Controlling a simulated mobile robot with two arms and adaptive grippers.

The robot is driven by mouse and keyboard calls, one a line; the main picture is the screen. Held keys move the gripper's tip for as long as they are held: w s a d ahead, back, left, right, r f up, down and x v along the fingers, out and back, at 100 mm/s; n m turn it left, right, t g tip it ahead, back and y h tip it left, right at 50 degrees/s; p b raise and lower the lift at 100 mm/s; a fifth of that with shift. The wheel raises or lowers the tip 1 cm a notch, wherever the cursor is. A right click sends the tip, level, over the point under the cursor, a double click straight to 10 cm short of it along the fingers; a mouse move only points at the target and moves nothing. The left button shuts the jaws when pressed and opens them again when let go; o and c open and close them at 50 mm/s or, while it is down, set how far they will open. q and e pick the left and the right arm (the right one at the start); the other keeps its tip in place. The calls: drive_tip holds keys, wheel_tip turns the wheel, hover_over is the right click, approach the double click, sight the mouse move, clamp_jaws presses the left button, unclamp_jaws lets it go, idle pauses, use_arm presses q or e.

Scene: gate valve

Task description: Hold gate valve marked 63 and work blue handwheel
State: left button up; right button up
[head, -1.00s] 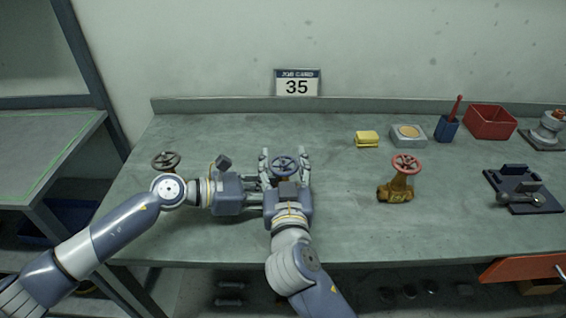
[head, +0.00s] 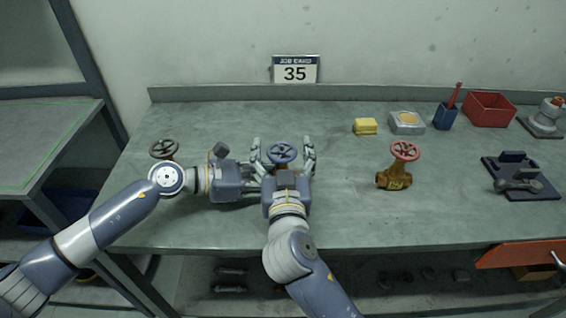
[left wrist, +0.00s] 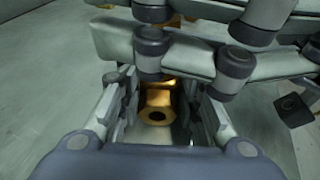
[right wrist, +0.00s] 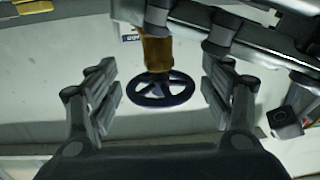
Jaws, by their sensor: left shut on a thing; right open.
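The valve with the blue handwheel (head: 283,153) stands mid-bench, its body mostly hidden behind my grippers in the head view. Its brass body (left wrist: 158,97) sits between the fingers of my left gripper (left wrist: 160,105), which is shut on it from the left. My right gripper (head: 284,158) is open, its fingers on either side of the blue handwheel. In the right wrist view the wheel (right wrist: 160,90) lies between the spread fingers (right wrist: 160,98), with gaps at both sides. No 63 can be read on this valve.
A brass valve with a red handwheel (head: 405,151) stands to the right, and one with a dark handwheel (head: 164,149) to the left. A job card (head: 296,70) reads 35.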

drive_tip(key=s, duration=1.1)
drive_tip(key=shift+s+d, duration=0.3)
drive_tip(key=shift+s, duration=0.05)
drive_tip(key=n+y, duration=0.1)
drive_tip(key=y, duration=0.1)
drive_tip(key=w+a+f+n+y, duration=0.1)
drive_tip(key=n, duration=0.1)
drive_tip(key=shift+f+y, duration=0.3)
drive_tip(key=shift+y, duration=0.1)
drive_tip(key=y, duration=0.1)
drive_tip(key=n+y, duration=0.1)
drive_tip(key=f+n+g+y, duration=0.1)
drive_tip(key=shift+w+d, duration=0.3)
drive_tip(key=d+n+g+y, duration=0.1)
drive_tip(key=d+y, duration=0.1)
drive_tip(key=w+d+n+g+y, duration=0.1)
drive_tip(key=d+n+g+y, duration=0.1)
drive_tip(key=shift+w+f, duration=0.15)
drive_tip(key=d+r+n+g+y, duration=0.1)
drive_tip(key=d+r+g+y, duration=0.15)
drive_tip(key=d, duration=0.25)
drive_tip(key=shift+t+h, duration=0.25)
drive_tip(key=shift+h, duration=0.2)
drive_tip(key=x, duration=1.3)
drive_tip(key=shift+d, duration=0.15)
